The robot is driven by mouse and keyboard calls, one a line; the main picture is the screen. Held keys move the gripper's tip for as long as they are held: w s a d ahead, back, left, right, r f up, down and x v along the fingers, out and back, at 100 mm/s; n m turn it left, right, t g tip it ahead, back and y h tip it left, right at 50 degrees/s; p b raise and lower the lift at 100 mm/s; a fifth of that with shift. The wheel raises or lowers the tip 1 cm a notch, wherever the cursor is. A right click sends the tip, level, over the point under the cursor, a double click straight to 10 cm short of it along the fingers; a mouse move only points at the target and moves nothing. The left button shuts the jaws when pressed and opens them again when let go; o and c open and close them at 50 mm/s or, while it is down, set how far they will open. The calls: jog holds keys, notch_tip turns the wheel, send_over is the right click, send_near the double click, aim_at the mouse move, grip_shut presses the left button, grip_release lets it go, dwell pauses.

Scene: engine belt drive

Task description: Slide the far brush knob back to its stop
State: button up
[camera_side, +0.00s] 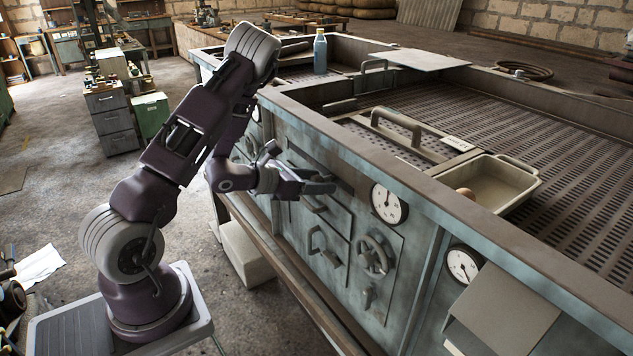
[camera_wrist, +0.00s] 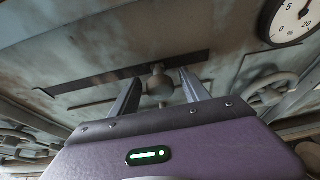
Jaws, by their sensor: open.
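A rounded metal brush knob (camera_wrist: 159,86) stands out from a dark slot (camera_wrist: 95,83) in the panel in the wrist view. The slot runs slantwise, from lower left to upper right. My gripper (camera_wrist: 158,94) is open, with one finger on each side of the knob. A gap shows between each finger and the knob, so I see no grip on it. In the side view my gripper (camera_side: 328,187) is close against the front panel (camera_side: 335,220), and I cannot make out the knob there. Only one such knob shows, and I cannot tell whether it is the far one.
A round gauge (camera_side: 389,204) sits right of my gripper, with a handwheel (camera_side: 374,256) below it. A bent handle (camera_side: 324,247) sticks out below my gripper. A tray (camera_side: 490,182) and a blue bottle (camera_side: 320,52) are on top of the machine.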

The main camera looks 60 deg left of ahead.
grip_shut()
dwell(1.4)
